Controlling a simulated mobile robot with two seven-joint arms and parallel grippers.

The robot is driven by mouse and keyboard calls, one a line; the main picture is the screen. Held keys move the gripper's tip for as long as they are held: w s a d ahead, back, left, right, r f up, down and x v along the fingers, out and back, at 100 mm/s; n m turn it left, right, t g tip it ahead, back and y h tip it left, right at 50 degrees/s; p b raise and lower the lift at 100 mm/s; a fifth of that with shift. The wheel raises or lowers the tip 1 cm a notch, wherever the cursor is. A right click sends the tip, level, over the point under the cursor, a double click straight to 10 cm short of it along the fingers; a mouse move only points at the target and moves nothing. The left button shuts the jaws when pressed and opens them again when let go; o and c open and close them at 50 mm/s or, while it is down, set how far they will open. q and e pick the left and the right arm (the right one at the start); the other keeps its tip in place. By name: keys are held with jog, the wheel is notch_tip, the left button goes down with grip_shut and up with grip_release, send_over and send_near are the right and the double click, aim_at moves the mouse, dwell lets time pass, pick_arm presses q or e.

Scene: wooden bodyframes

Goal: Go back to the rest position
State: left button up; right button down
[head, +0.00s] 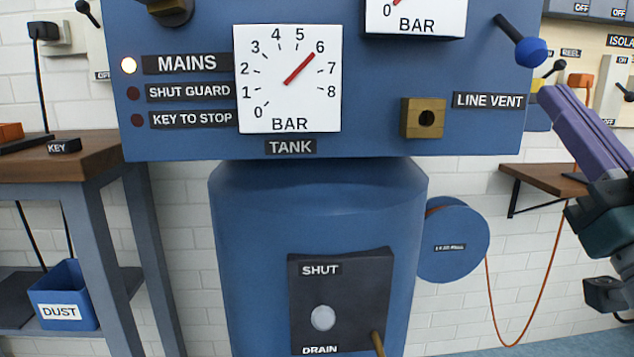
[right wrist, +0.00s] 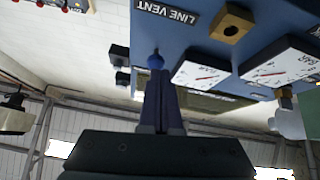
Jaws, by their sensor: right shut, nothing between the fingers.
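My right gripper (head: 547,94) comes in from the right edge in the head view, its purple fingers pressed together with nothing between them. Its tips are just below the blue ball knob (head: 531,52) of a dark lever on the blue panel (head: 380,80). In the right wrist view the shut fingers (right wrist: 157,76) point at the same blue knob (right wrist: 155,61), which shows right beyond their tips. I cannot tell whether they touch it. My left gripper is not in view.
The tank gauge (head: 288,78) reads about 6 bar. The line vent socket (head: 425,118) sits on the panel. A blue tank (head: 250,250) stands below, with a hose reel (head: 453,244) and small wall shelf (head: 545,180) to its right. A workbench (head: 90,160) is at left.

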jog(key=s+a+r+g+p, duration=0.2)
jog(key=s+r+g+p, duration=0.1)
jog(key=s+g+p, duration=1.05)
jog(key=s+a+r+g+p, duration=0.2)
jog(key=s+r+g+p, duration=0.2)
jog(key=s+g+p, duration=0.85)
pick_arm(q)
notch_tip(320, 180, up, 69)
jog(key=p, duration=3.9)
pick_arm(e)
notch_tip(320, 180, up, 36)
jog(key=w+t, duration=0.2)
jog(key=t, duration=0.2)
jog(key=shift+w+a+h, duration=0.15)
jog(key=shift+w+h, duration=0.05)
jog(key=shift+h, duration=0.1)
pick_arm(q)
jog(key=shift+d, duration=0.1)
